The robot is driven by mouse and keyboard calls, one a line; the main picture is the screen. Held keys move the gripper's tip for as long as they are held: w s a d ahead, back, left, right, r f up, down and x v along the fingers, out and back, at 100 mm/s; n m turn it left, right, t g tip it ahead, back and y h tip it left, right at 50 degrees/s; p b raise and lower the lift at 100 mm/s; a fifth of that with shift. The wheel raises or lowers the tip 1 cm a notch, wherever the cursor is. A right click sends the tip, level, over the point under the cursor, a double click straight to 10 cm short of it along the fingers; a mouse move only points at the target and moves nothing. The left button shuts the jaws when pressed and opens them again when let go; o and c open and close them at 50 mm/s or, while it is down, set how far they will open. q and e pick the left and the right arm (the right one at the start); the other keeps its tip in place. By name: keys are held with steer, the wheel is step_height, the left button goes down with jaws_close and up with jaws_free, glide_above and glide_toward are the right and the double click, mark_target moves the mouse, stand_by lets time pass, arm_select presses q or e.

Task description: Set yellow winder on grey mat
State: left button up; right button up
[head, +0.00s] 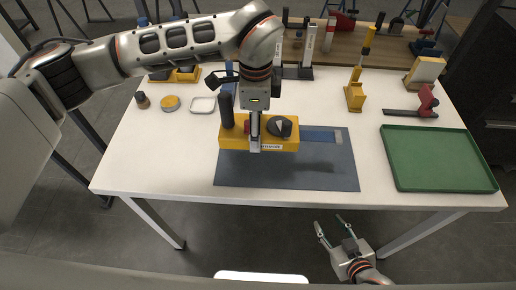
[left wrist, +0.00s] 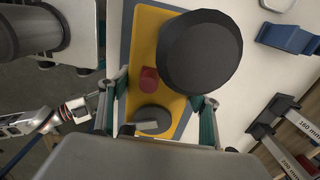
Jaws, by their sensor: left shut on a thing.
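The yellow winder (head: 229,140) has a black upright post, a red knob, a black round dial and a white label. My left gripper (head: 255,143) is shut on it from above. In the left wrist view the fingers stand either side of the winder's yellow body (left wrist: 146,45). The grey mat (head: 290,180) lies at the table's front middle. The winder is over the mat's back left part, and a shadow on the mat suggests it is held above it. The winder hides part of the mat. My right gripper (head: 334,230) is open and empty, in front of the table.
A blue strip (head: 320,136) lies on the mat's back part. A green tray (head: 438,160) is at the right. A red tool (head: 426,102), a yellow stand (head: 354,96), a small clear dish (head: 202,105) and a yellow round tin (head: 171,103) stand behind and beside. The mat's front is clear.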

mark_target(257, 158)
arm_select(q)
step_height(257, 158, down, 9)
steer(key=shift+f, duration=0.2)
stand_by(0.4)
steer(key=shift+f, duration=0.2)
steer(key=o, duration=1.7)
steer(key=shift+o, duration=0.2)
steer(key=shift+r, duration=0.2)
step_height(257, 158, up, 12)
steer(key=shift+f+b, duration=0.1)
steer(key=shift+b, duration=0.2)
